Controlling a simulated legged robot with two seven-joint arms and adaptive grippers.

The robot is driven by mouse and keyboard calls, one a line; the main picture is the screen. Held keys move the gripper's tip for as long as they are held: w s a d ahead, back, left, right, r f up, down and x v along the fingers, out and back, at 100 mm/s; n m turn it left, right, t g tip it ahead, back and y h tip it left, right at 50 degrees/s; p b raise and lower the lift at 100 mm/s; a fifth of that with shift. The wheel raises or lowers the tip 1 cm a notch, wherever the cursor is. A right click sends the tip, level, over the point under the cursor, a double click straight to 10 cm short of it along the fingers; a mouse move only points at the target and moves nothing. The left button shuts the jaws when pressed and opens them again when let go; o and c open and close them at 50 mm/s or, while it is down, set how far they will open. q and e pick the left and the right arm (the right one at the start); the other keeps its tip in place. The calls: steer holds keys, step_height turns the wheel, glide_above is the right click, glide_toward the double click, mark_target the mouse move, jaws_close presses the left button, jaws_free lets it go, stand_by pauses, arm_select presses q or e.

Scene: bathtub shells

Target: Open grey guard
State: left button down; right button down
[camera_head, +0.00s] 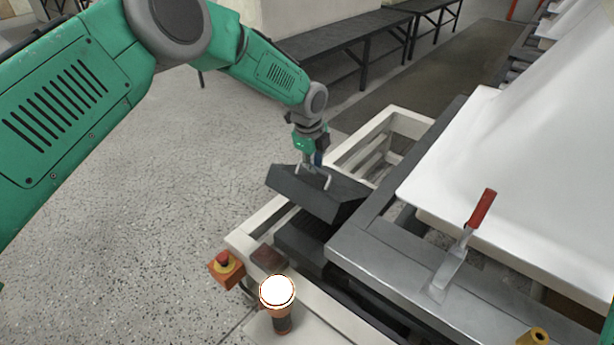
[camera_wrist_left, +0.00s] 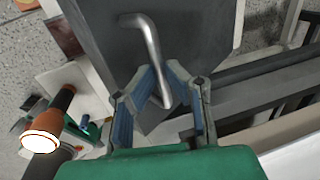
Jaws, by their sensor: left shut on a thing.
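The grey guard (camera_head: 312,194) is a dark grey box-like cover with a bent metal handle on its face. It sits tilted over the light frame, left of the white shell, with a dark space visible below it. My left gripper (camera_head: 316,168) is at the handle on top of the guard. In the left wrist view, the gripper's blue-padded fingers (camera_wrist_left: 157,92) are closed around the silver handle (camera_wrist_left: 151,52), and the guard's flat face (camera_wrist_left: 95,35) fills the upper middle. My right gripper is not in view.
A lit round lamp (camera_head: 277,291) and an orange box with a red button (camera_head: 226,268) stand at the frame's near corner. A red-handled clamp (camera_head: 462,250) stands on the grey frame (camera_head: 400,262) by the white shell (camera_head: 530,150). Speckled floor at left is clear.

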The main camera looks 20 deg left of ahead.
arm_select(q)
steer(key=shift+w+d+r, duration=0.3)
steer(key=shift+w+r, duration=0.1)
steer(key=shift+w, duration=0.25)
steer(key=c, duration=1.6)
jaws_free()
steer(key=shift+f, duration=0.25)
steer(key=shift+w+d+f, duration=0.15)
steer(key=shift+w+f, duration=0.2)
steer(key=shift+w, duration=0.15)
steer(key=shift+s+r, duration=0.3)
steer(key=shift+r, duration=0.15)
step_height(320, 180, up, 12)
steer(key=s, duration=0.2)
steer(key=shift+a+f, duration=0.25)
steer(key=shift+a, duration=0.15)
steer(key=shift+c, duration=0.5)
